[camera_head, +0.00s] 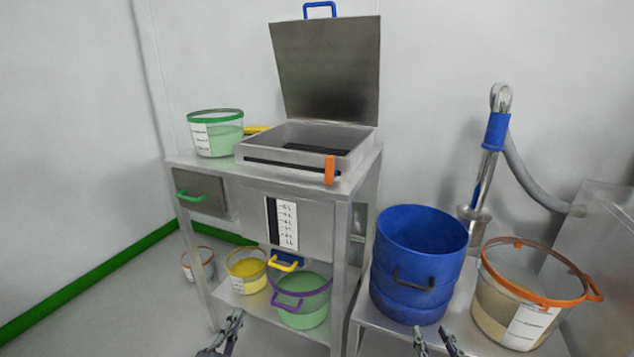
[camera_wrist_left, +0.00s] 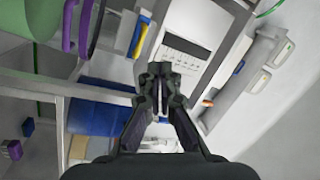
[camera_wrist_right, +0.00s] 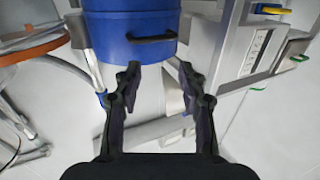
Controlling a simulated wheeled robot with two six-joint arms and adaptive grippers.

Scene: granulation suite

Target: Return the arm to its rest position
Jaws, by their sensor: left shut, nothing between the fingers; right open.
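My left gripper (camera_head: 236,316) is low in front of the steel table's lower shelf in the head view. In the left wrist view its fingers (camera_wrist_left: 160,72) are together with nothing between them. My right gripper (camera_head: 435,334) is low in front of the stand with the blue drum (camera_head: 415,265). In the right wrist view its fingers (camera_wrist_right: 158,72) are apart and empty, with the blue drum (camera_wrist_right: 130,40) beyond them. Neither gripper visibly holds anything.
The steel table (camera_head: 300,184) carries a box with its lid raised (camera_head: 328,70) and a green-rimmed tub (camera_head: 216,133). A purple-rimmed tub (camera_head: 303,308) and a yellow tub (camera_head: 246,270) sit on its lower shelf. An orange-rimmed tub (camera_head: 515,300) stands right of the drum.

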